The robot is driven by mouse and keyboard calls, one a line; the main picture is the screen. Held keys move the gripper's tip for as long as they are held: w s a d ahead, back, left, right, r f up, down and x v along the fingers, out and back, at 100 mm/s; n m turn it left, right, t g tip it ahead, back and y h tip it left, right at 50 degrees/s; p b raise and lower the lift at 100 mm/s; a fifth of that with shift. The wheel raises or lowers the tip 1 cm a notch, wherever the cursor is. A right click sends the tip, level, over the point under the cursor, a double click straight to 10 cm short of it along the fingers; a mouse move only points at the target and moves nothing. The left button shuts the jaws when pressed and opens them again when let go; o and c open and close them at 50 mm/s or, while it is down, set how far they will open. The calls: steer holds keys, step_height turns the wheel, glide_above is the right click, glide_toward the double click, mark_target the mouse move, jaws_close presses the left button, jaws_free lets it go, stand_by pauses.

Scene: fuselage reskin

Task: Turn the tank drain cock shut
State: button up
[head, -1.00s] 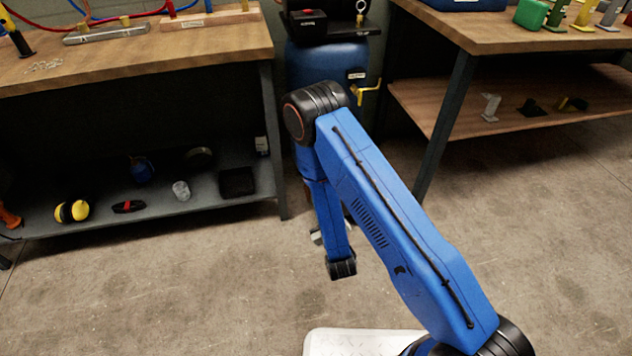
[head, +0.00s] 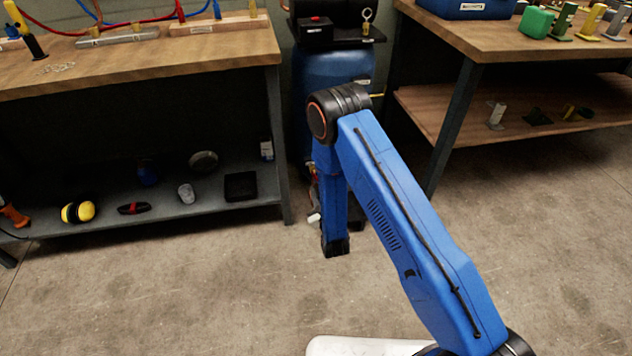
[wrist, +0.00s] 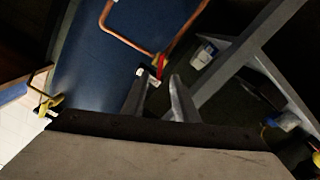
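The blue tank (head: 308,75) stands between the two benches in the head view, partly behind my arm. In the wrist view the tank (wrist: 100,55) fills the upper left. A brass fitting with a small red lever (wrist: 160,66) sits beside a copper pipe, just beyond my fingertips; it looks like the drain cock, though whether it is open or shut cannot be told. A white patch lies beside the lever. My gripper (wrist: 157,82) is open, its two grey fingers apart with nothing seen held. No contact with the lever is clear. In the head view my arm hides the gripper.
A copper pipe (wrist: 125,42) loops along the tank. A yellow-handled fitting (wrist: 45,104) is at the wrist view's left. A grey bench leg (wrist: 240,60) runs close on the right. The left bench's lower shelf (head: 150,219) holds several items. Floor in front is clear.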

mark_target(314, 174)
steer(key=shift+x, duration=2.65)
jaws_close()
